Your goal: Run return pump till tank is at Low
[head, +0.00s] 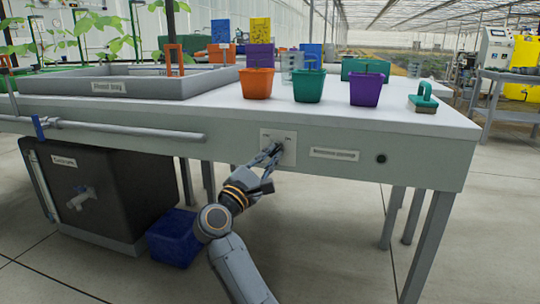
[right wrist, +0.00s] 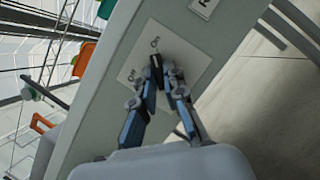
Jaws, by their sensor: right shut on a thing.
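A white switch plate (head: 290,142) is fixed to the front panel of the bench, near a label reading roughly "Return pump" (head: 334,154). My right gripper (head: 273,151) is at the plate. In the right wrist view its fingers (right wrist: 164,74) are shut on a small dark switch knob (right wrist: 157,60). The plate (right wrist: 185,55) there has "On" print beside the knob; the knob's exact setting is partly hidden by the fingers. A dark tank (head: 125,185) stands under the bench at left, with a pale sight tube (head: 42,185) on its side; its level is too small to read. My left gripper is not in view.
A grey tray (head: 115,88) sits on the bench at left. Orange (head: 257,83), green (head: 308,86) and purple (head: 366,89) pots and a green brush (head: 423,97) stand on top. A blue crate (head: 173,238) is on the floor beside the tank. A round dark button (head: 381,158) sits right of the label.

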